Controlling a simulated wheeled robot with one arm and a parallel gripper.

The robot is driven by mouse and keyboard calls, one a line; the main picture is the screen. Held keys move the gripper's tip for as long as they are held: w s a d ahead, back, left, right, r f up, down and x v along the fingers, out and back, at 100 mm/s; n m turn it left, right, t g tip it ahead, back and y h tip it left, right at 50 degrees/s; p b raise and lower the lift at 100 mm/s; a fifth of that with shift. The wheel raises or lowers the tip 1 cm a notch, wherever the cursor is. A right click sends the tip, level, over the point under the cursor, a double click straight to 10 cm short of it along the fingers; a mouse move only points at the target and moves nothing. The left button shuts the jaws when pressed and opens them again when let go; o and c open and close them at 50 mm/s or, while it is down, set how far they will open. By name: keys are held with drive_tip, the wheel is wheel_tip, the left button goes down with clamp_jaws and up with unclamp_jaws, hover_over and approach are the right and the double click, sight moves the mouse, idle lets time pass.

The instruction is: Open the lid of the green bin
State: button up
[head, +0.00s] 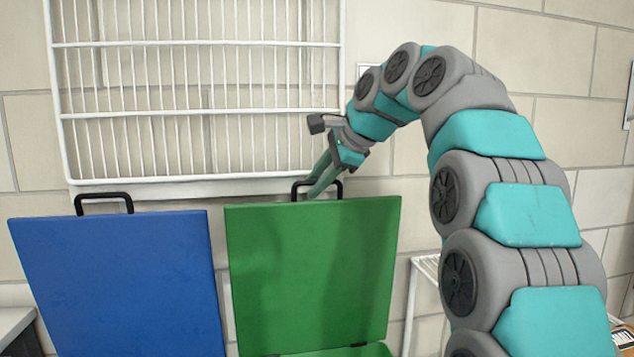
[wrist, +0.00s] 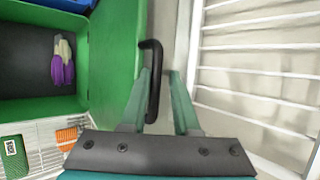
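The green bin's lid (head: 312,270) stands raised and nearly upright in the head view. It also shows in the wrist view as a green panel (wrist: 112,50). A black handle (head: 299,185) sticks up from its top edge. In the wrist view the handle (wrist: 154,75) lies between my gripper's fingers, nearer the left finger. My gripper (head: 318,181) is at the handle with its fingers apart; the wrist view shows a clear gap between the fingertips (wrist: 165,72). The green bin's open inside (wrist: 35,105) shows at the left of the wrist view.
A blue lid (head: 115,285) with a black handle stands raised to the left. A white wire rack (head: 195,118) hangs on the wall just behind the handle. A purple and cream item (wrist: 62,62) lies in the green bin. A white shelf (head: 425,268) stands at right.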

drive_tip(key=shift+f, duration=0.25)
drive_tip(key=v, duration=0.8)
drive_tip(key=shift+r, duration=0.2)
drive_tip(key=shift+w, duration=0.1)
